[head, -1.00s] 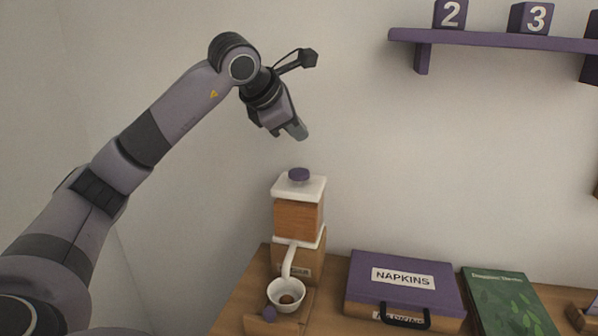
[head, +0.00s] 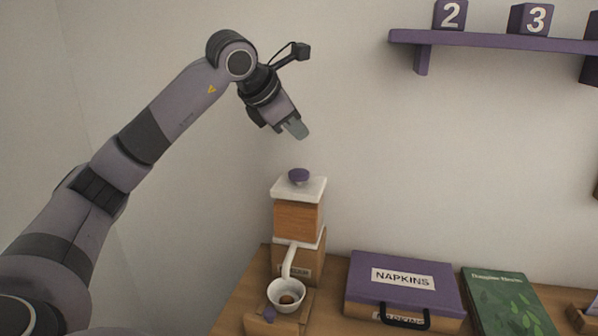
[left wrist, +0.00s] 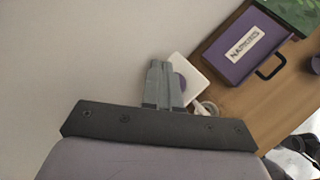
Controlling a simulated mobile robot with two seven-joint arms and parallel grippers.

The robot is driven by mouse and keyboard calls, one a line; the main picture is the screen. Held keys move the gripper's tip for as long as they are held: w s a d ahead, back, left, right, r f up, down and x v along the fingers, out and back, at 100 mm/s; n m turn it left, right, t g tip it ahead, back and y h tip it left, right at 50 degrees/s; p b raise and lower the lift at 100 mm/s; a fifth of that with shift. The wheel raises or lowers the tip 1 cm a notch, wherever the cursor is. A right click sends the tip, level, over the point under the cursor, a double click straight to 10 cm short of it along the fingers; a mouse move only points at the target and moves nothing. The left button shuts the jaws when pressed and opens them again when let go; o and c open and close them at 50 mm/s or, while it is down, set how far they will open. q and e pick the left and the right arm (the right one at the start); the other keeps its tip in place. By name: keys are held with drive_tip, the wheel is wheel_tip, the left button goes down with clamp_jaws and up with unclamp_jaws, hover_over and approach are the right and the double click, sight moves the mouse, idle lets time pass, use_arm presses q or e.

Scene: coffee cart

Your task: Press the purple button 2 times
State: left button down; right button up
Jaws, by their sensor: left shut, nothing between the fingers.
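The purple button (head: 298,176) is a round knob on the white top of a wooden dispenser (head: 298,219). The dispenser stands at the left end of the wooden counter. My left gripper (head: 297,129) is shut and empty, directly above the button in the head view, with a clear gap between them. In the left wrist view the shut fingers (left wrist: 160,68) point toward the white top, and the purple button (left wrist: 181,83) shows partly behind them.
A white cup (head: 286,294) sits under the dispenser's spout. A purple napkins box (head: 404,282) with a black handle and a green book (head: 506,303) lie to the right. A purple shelf (head: 480,40) with number blocks hangs on the wall.

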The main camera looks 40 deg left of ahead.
use_arm(q)
drive_tip(key=r+n+h, duration=0.1)
drive_tip(key=n, duration=0.2)
drive_tip(key=r+n+h, duration=0.1)
drive_tip(key=n, duration=0.3)
drive_tip(key=r+n+h+p, duration=0.1)
drive_tip(key=n, duration=0.3)
drive_tip(key=shift+a+r, duration=0.3)
drive_tip(key=shift+f, duration=0.1)
drive_tip(key=b, duration=0.1)
hover_over(294, 173)
wheel_tip(294, 173, down, 7)
drive_tip(key=shift+f, duration=0.2)
drive_tip(key=shift+w+f+b, duration=0.1)
drive_tip(key=shift+f+b, duration=0.55)
idle(1.2)
